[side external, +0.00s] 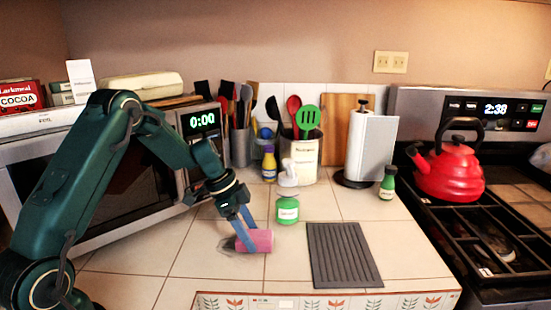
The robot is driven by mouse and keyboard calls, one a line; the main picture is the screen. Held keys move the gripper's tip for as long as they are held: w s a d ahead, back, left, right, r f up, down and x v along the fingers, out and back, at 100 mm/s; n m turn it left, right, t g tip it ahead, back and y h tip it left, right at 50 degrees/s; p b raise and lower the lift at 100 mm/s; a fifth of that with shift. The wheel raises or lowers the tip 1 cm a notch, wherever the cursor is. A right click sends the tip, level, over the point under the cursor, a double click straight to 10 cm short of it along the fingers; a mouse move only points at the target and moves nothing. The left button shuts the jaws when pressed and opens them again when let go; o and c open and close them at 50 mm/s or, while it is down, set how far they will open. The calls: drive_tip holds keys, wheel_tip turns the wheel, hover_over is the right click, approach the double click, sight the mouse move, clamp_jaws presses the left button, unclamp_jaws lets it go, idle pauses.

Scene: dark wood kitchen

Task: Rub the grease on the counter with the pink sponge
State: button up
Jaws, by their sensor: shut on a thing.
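The pink sponge (262,240) is on the tiled counter, left of the grey ridged mat. My gripper (248,243) reaches down from the left and is shut on the sponge, with its blue fingers across it. A dark greyish smear of grease (227,245) shows on the tiles at the sponge's left end. The sponge appears to overlap part of the smear, so its full extent is hidden. I cannot tell how firmly the sponge presses on the counter.
A green-labelled soap bottle (287,211) stands just behind the sponge. The grey ridged mat (343,256) lies to the right. A utensil crock (304,158), paper towel holder (370,150) and small green bottle (387,184) stand behind. The stove with a red kettle (449,172) is at right. Front-left tiles are clear.

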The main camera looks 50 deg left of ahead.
drive_tip(key=shift+s+a, duration=3)
drive_tip(key=shift+a, duration=0.05)
wheel_tip(320, 180, up, 8)
drive_tip(key=shift+r, duration=0.2)
drive_tip(key=shift+s, duration=0.15)
